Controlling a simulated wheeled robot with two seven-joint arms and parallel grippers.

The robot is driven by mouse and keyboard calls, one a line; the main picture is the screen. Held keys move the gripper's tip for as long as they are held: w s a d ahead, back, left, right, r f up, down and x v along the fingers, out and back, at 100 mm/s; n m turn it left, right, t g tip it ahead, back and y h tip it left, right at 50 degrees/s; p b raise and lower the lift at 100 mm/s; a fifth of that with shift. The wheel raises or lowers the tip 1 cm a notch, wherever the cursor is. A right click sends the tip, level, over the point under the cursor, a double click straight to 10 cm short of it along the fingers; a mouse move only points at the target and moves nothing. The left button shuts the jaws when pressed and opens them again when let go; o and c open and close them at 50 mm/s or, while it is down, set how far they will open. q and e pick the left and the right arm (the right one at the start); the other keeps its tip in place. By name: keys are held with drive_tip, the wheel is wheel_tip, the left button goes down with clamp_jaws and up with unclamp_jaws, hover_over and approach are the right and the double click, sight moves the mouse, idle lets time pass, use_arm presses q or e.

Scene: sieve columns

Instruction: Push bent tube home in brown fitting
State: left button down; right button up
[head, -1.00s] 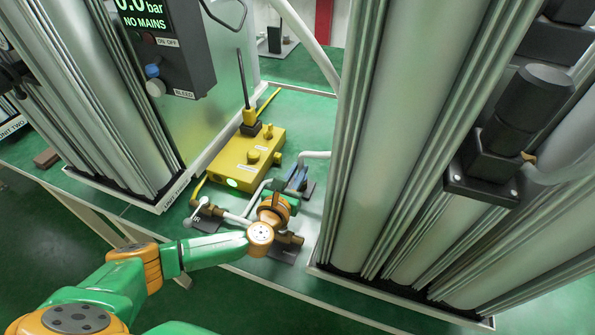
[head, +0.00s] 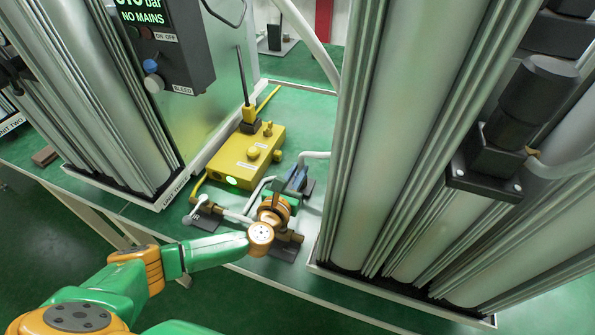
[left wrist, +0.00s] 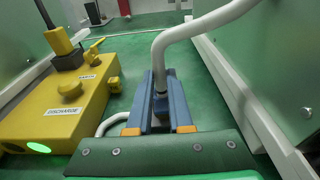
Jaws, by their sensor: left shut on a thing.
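My left gripper (head: 297,181), with blue fingers, is low over the bench. It is shut on the pale bent tube (left wrist: 162,48), at a dark section between the fingers (left wrist: 160,100). The tube rises from there, bends and runs off to the upper right; it also shows in the head view (head: 315,155). Its lower end is hidden, so I cannot tell how deep it sits. A brown fitting (head: 290,238) on a dark plate shows just in front of my wrist; another brown fitting (head: 208,207) stands to the left. My right gripper is not in view.
A yellow box (head: 240,160) with a green light and knobs stands left of the gripper. A second pale tube (left wrist: 112,122) curves between them. Tall silver columns (head: 400,130) stand close on the right, and a control panel (head: 170,50) hangs at upper left.

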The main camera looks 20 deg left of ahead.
use_arm(q)
drive_tip(key=c, duration=0.8)
unclamp_jaws()
drive_tip(key=shift+o, duration=0.2)
drive_tip(key=shift+s, duration=0.1)
drive_tip(key=s, duration=0.4)
drive_tip(key=s+r, duration=0.1)
drive_tip(key=s, duration=0.2)
drive_tip(key=shift+a+p, duration=0.1)
drive_tip(key=shift+p, duration=0.25)
